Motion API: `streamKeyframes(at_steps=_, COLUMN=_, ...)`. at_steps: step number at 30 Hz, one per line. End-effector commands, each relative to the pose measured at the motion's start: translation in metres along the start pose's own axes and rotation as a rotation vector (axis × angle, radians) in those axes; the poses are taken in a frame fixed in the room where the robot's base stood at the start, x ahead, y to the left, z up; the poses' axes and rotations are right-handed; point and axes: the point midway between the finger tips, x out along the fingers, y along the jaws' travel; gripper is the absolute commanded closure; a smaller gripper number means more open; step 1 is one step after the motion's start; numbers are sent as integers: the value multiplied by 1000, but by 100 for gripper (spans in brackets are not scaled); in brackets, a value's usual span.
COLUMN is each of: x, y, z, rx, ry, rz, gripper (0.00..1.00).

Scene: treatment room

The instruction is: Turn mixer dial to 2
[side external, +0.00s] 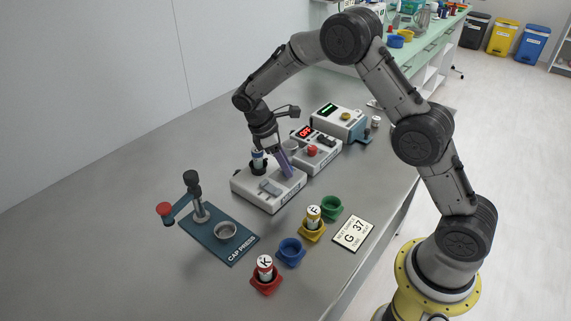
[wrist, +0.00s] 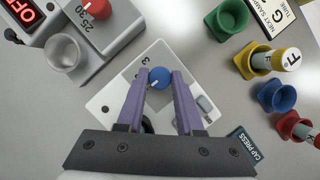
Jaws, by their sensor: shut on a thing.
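The mixer (side external: 268,198) is a white box on the grey table, and it also shows in the wrist view (wrist: 108,98). Its blue dial (wrist: 159,78) sits between the purple fingertips of my gripper (wrist: 160,73), which is shut on it. Printed numbers, including a 3, show beside the dial. A small pale mark shows on the dial, but I cannot tell which number it points to. In the side view my gripper (side external: 289,174) reaches down onto the mixer and hides the dial.
A heater-like unit (side external: 316,149) with a red "OFF" display and red knob stands just behind the mixer. The cap press (side external: 222,243) is at front left. Coloured cups, including a blue one (side external: 290,251), and a "G 37" card (side external: 352,233) lie nearer the table edge.

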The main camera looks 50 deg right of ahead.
Motion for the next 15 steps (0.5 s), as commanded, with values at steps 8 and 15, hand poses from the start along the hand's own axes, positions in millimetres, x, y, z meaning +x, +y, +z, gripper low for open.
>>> streamKeyframes(at_steps=8, x=0, y=1, z=0, rx=89, ry=0, rz=-38, gripper=100)
streamKeyframes(at_steps=15, x=0, y=2, z=1, rx=260, ry=-1, rz=-109, gripper=100)
